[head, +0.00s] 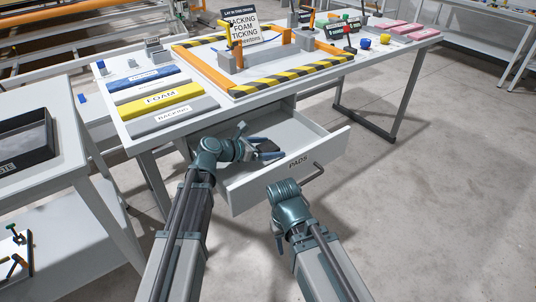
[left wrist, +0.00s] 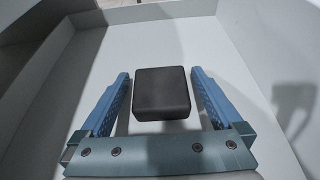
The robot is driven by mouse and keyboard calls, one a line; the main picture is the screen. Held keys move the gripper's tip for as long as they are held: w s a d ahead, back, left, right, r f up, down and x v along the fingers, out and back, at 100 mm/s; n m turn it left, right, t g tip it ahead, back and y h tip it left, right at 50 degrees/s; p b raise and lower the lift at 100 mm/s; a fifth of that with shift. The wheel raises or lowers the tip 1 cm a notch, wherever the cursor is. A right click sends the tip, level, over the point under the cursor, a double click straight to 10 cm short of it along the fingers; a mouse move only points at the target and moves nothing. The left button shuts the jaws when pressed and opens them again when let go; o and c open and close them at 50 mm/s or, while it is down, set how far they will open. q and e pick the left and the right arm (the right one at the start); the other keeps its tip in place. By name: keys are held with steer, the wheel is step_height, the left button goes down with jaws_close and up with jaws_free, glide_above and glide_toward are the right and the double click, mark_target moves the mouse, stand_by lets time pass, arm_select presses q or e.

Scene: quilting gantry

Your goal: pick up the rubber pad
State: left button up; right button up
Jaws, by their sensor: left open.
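The rubber pad (left wrist: 162,92) is a black, rounded block lying on the floor of the open drawer labelled PADS (head: 297,167). In the left wrist view it sits between the two blue fingers of my left gripper (left wrist: 160,95), with a gap on each side. In the head view my left gripper (head: 265,147) reaches into the drawer, and the dark pad (head: 268,152) shows partly at its fingers. The left gripper is open and empty. My right arm is in front of the drawer near its handle, and its fingers are hidden.
The drawer walls (left wrist: 40,75) stand around the left gripper. The worktable (head: 235,103) above holds folded fabric stacks (head: 165,97), a striped frame and small tools. A side table with a black tray (head: 25,142) stands at left. The floor at right is clear.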

mark_target(270, 145)
arm_select(q)
steer(key=shift+w+d, duration=0.1)
steer(key=shift+d, duration=0.05)
steer(key=shift+c, duration=0.3)
steer(key=c, duration=1.3)
step_height(270, 145, up, 10)
steer(key=p, duration=1)
